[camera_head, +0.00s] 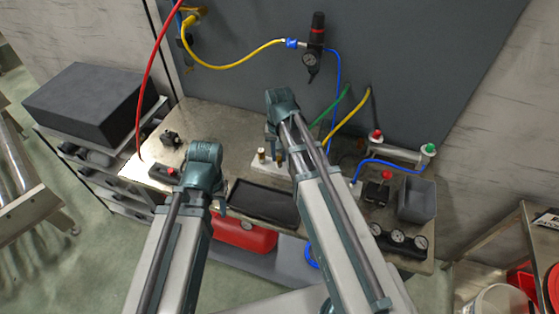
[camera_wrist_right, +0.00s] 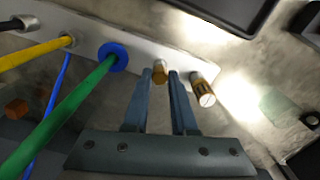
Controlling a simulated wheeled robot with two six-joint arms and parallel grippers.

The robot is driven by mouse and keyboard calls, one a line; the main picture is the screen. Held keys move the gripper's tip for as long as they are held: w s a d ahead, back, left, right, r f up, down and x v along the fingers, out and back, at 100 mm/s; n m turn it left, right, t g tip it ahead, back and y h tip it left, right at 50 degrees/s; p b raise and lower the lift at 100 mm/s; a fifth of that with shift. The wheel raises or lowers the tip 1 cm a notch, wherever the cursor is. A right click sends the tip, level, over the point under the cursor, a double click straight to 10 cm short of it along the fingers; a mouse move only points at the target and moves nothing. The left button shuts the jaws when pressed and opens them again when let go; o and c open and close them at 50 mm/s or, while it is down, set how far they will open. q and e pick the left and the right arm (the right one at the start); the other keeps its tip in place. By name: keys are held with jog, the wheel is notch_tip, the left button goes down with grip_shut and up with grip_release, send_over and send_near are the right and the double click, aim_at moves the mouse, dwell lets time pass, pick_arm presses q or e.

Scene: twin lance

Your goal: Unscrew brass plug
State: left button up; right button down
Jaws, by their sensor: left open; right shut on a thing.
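A pale manifold block (camera_head: 268,179) stands on the bench with two short brass fittings on top. My right gripper (camera_wrist_right: 166,76) is shut on the brass plug (camera_wrist_right: 159,73), with a finger on either side of it. The plug looks seated at the block (camera_wrist_right: 190,46), though its base is partly hidden. A second fitting, a copper-coloured cylinder with a pale end (camera_wrist_right: 203,90), stands just outside the right finger. In the head view my right gripper (camera_head: 271,137) is partly hidden by its own wrist. My left gripper (camera_head: 221,203) is open and empty, left of the block.
A black tray (camera_head: 262,203) lies in front of the block. A green hose (camera_wrist_right: 85,108) with a blue collar and a yellow hose (camera_wrist_right: 35,54) join the block close to my right gripper. A grey bin (camera_head: 416,200) and gauges (camera_head: 398,237) stand at the right.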

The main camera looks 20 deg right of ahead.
jog(key=n, duration=0.8)
jog(key=c, duration=0.9)
grip_release()
